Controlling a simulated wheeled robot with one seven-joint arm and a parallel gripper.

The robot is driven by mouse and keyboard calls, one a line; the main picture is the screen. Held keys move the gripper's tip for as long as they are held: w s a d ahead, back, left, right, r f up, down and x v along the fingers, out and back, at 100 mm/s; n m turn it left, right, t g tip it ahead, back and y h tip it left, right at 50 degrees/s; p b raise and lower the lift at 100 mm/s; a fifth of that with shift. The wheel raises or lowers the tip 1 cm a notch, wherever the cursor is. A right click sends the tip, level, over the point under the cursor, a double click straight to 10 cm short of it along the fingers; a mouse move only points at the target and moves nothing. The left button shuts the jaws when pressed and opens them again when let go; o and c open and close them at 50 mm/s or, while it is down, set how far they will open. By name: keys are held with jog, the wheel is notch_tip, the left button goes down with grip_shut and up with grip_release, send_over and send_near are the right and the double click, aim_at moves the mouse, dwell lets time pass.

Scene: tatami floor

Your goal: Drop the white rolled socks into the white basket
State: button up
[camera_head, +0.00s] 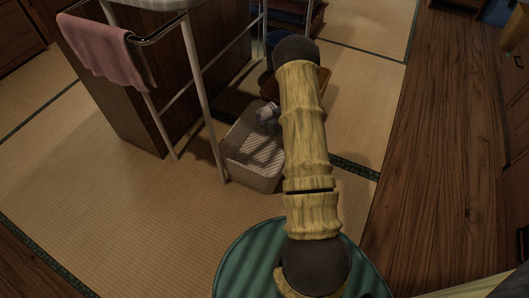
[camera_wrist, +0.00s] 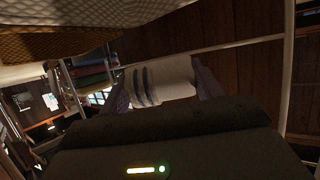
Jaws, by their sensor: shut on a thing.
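The white basket (camera_head: 237,158) stands on the tatami, beside the legs of a white metal rack, partly hidden behind my arm. The white rolled socks (camera_wrist: 165,80), with grey-blue stripes at one end, are between the two fingers of my gripper (camera_wrist: 163,88) in the wrist view. My gripper is shut on them. In the head view, a small pale grey shape (camera_head: 267,114) shows over the basket's far end, just left of my arm; I cannot tell whether it is socks or gripper. The height above the basket is unclear.
A pink towel (camera_head: 108,47) hangs on the rack's rail (camera_head: 197,75). The tatami at left (camera_head: 110,195) is clear.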

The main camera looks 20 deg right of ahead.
notch_tip(320, 180, down, 6)
jog(key=b, duration=0.5)
jog(key=o, duration=1)
jog(key=shift+o, duration=0.2)
jog(key=p+v, duration=0.8)
jog(key=v, duration=0.9)
jog(key=shift+s, duration=0.15)
